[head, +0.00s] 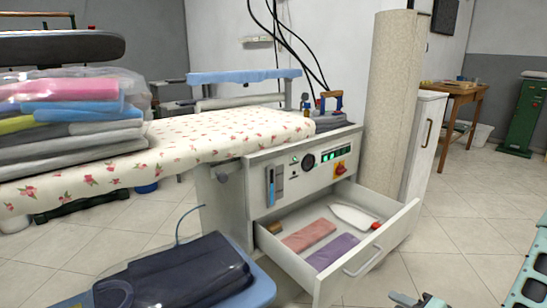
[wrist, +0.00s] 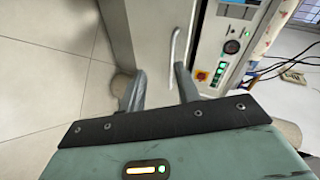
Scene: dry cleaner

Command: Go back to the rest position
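My gripper (wrist: 160,84) shows in the wrist view with its two grey fingers apart and nothing visible between them. Beyond the fingers is the curved handle (wrist: 176,44) of a pale front, clear of the fingers as far as I can tell. In the head view, the drawer (head: 388,240) of the ironing unit stands open, with its handle (head: 362,262) on the front. Inside lie a pink folded cloth (head: 309,235), a purple folded cloth (head: 333,251) and a white flat piece (head: 354,217).
The control panel (head: 318,162) is above the drawer. A flowered ironing board (head: 200,138) carries bagged folded clothes (head: 65,112). A dark bagged garment (head: 175,275) lies at front left. A rolled beige column (head: 392,95) and white cabinet (head: 424,145) stand behind. Tiled floor (head: 460,215) is free at right.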

